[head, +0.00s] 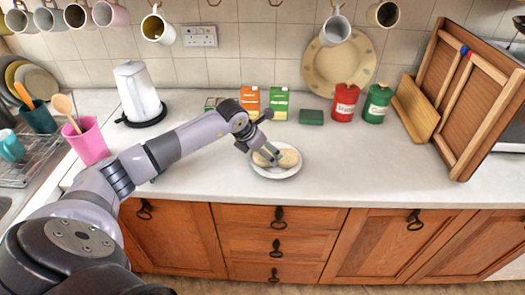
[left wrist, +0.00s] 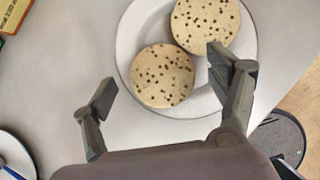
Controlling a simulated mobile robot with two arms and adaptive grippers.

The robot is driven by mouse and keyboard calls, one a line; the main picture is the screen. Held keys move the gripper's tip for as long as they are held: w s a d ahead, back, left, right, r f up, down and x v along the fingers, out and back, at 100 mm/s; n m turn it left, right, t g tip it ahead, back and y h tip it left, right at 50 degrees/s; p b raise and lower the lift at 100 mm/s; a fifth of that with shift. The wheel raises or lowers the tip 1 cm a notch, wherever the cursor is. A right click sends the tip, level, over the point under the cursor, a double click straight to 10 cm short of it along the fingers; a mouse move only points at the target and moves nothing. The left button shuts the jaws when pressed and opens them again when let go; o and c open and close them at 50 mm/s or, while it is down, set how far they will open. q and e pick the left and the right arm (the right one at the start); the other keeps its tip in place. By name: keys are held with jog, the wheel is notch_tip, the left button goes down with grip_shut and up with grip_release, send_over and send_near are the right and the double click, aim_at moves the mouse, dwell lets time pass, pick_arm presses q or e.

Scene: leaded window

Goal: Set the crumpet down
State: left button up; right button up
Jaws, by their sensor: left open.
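Two round, pale crumpets with dark holes lie side by side on a white plate (left wrist: 127,50) on the worktop. In the left wrist view one crumpet (left wrist: 162,76) is nearer the gripper and the other (left wrist: 205,22) is farther, toward the top. In the head view the plate (head: 277,173) is near the counter's front edge, and one crumpet (head: 289,157) shows to the right of my fingers. My left gripper (head: 270,156) is open over the plate. In the left wrist view its fingers (left wrist: 160,82) are spread either side of the nearer crumpet. My right gripper is not in view.
Behind the plate stand small cartons (head: 279,104), a dark green block (head: 311,117), a red canister (head: 344,102) and a green canister (head: 377,103). A white kettle (head: 138,92) and pink utensil pot (head: 87,142) are left. Worktop right of the plate is clear.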

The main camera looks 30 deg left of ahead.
pick_arm(q)
jog(key=shift+r, duration=0.1)
jog(key=shift+r+p, duration=0.35)
jog(key=shift+p, duration=0.15)
jog(key=shift+s+a+r+b, duration=0.1)
jog(key=shift+s+r+b, duration=0.05)
jog(key=shift+r+b, duration=0.15)
jog(key=b+v, duration=0.3)
jog(key=v, duration=0.8)
